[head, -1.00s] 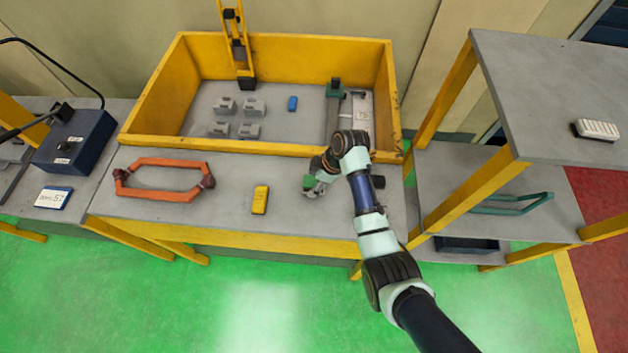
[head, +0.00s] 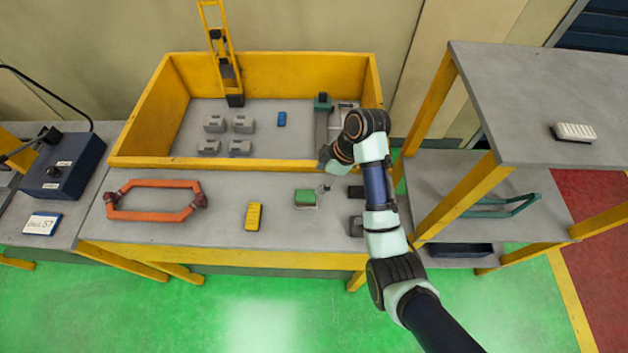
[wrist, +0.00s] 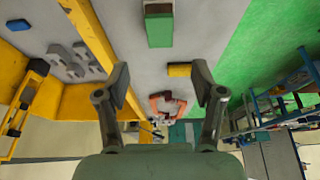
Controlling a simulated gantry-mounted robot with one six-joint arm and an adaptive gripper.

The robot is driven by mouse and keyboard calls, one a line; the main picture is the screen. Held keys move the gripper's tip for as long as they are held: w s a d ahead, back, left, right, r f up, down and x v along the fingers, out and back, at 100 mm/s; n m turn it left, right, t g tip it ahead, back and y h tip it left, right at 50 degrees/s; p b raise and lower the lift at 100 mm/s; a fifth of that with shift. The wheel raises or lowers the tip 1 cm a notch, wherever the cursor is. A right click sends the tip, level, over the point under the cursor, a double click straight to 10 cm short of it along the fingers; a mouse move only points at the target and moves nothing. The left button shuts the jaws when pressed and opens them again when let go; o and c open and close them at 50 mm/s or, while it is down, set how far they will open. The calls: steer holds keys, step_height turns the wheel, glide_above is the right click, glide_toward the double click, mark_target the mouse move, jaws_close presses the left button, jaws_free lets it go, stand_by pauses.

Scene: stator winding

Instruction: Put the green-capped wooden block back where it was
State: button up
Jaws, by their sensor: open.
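The green-capped wooden block (head: 305,198) stands on the bare front strip of the bench, right of the yellow block (head: 254,216). In the wrist view the green-capped block (wrist: 160,30) lies ahead of the fingertips, apart from both. My gripper (wrist: 160,88) is open with nothing between its fingers. In the head view my gripper (head: 325,187) is partly hidden by my wrist and sits just right of the block.
The yellow-walled tray (head: 262,165) behind holds several grey pieces (head: 239,124) and a blue block (head: 282,119). Dark pieces (head: 356,192) sit beside my arm. A shelf (head: 520,90) stands at the right.

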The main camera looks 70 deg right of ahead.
stand_by(0.3)
steer(key=w+a+r+m+t+h, duration=0.15)
steer(key=w+a+r, duration=0.25)
steer(key=w+a, duration=1.1)
steer(key=a+r+m+t, duration=0.1)
steer(key=a+r+t, duration=0.2)
steer(key=a, duration=1)
steer(key=s+a+r+m+t, duration=0.1)
steer(key=a+r+t, duration=0.3)
steer(key=a+r, duration=0.5)
steer(key=a, duration=0.4)
steer(key=shift+s+r, duration=0.3)
